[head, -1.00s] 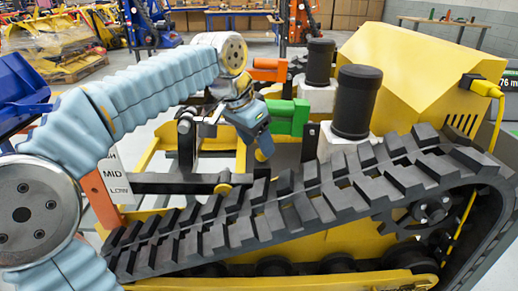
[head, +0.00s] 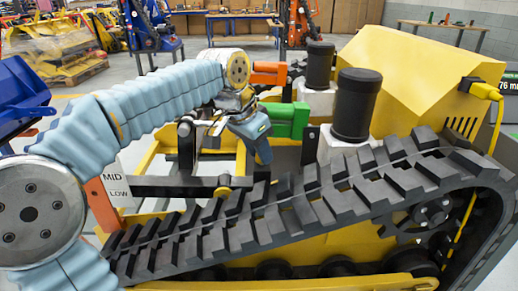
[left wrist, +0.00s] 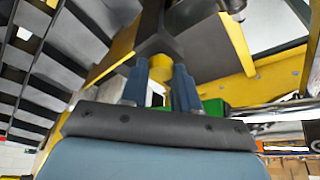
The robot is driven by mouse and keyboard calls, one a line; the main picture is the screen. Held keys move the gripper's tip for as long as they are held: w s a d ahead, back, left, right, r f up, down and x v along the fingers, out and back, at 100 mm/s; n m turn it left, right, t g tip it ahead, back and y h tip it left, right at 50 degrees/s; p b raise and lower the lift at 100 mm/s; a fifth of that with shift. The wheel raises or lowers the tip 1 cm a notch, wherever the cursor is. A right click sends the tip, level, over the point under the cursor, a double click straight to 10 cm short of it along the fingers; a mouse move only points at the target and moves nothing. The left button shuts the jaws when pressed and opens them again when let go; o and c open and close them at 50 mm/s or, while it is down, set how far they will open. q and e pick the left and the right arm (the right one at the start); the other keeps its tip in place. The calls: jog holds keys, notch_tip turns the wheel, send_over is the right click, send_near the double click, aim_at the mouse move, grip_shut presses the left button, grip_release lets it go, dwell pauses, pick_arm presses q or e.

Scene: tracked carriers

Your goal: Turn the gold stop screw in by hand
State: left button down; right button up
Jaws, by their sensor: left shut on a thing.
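My left gripper (head: 262,155) reaches down between the near track and the linkage, below the green block. In the left wrist view its two blue fingers (left wrist: 163,88) are closed around a gold piece, the stop screw (left wrist: 160,68), just below a dark bracket (left wrist: 160,42). The screw's far end is hidden by the bracket, and its depth cannot be told. In the head view the screw is hidden behind the gripper. My right gripper is in neither view.
The black track (head: 300,210) runs close in front of the gripper. A green block (head: 288,119) and an orange block (head: 268,72) sit beside and behind it. A dark linkage bar (head: 175,186) lies to the left, near a MID/LOW plate (head: 116,186). Black cylinders (head: 355,104) stand at right.

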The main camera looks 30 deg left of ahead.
pick_arm(q)
jog(key=shift+m, duration=0.3)
jog(key=c, duration=0.8)
grip_release()
jog(key=p+v, duration=0.1)
jog(key=v, duration=1.2)
jog(key=shift+a+r, duration=0.15)
jog(key=shift+r, duration=0.25)
